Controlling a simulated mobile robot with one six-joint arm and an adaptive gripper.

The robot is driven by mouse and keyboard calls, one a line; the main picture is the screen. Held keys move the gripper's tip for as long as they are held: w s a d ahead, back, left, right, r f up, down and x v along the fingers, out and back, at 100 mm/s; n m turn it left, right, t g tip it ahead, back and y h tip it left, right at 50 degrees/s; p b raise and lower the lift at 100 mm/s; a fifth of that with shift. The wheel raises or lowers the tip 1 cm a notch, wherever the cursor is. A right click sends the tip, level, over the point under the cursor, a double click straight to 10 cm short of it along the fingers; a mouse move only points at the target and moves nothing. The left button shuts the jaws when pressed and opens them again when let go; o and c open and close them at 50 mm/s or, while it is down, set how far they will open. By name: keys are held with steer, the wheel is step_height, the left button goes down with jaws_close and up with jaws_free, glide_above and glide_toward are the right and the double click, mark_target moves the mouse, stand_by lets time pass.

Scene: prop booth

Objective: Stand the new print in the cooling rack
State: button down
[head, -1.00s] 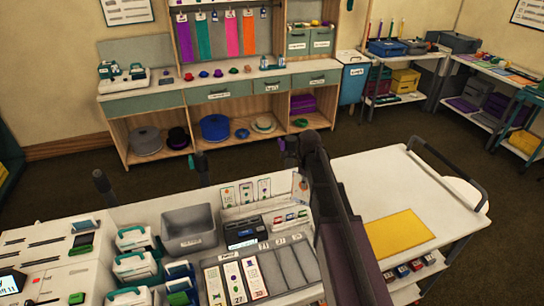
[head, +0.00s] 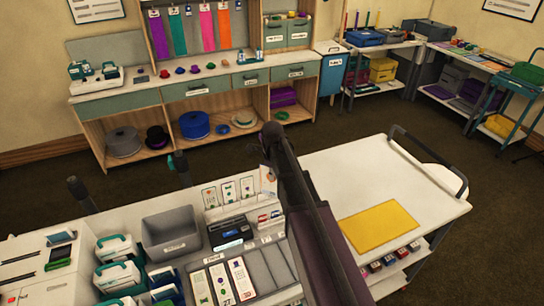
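A grey slotted rack (head: 279,262) lies at the bottom middle of the head view, on the near bench. Several white printed cards (head: 220,284) fill its left slots, and its right slots look empty. A small black device (head: 230,229) stands just behind the rack, with a pale strip at its front. I cannot tell which item is the new print. My gripper (head: 270,152) is at the far end of my dark arm, beyond the back edge of the bench. It is small and dark, and its fingers cannot be made out.
A grey bin (head: 171,232) and several white-and-green cases (head: 118,249) stand left of the rack. Three small cards (head: 228,193) stand upright behind it. A white cart (head: 340,176) with a yellow sheet (head: 379,226) is at right. Open floor (head: 340,126) lies before the back counter (head: 188,86).

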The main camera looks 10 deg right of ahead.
steer(key=w+r+n+p, duration=0.4)
steer(key=w+n, duration=0.1)
steer(key=n, duration=0.4)
steer(key=shift+d+r, duration=0.2)
steer(key=shift+r, duration=0.05)
steer(key=shift+f, duration=0.15)
stand_by(0.4)
steer(key=shift+f+b, duration=2.1)
steer(key=shift+f, duration=0.1)
steer(key=shift+f+b, duration=2.75)
steer(key=c, duration=0.7)
jaws_free()
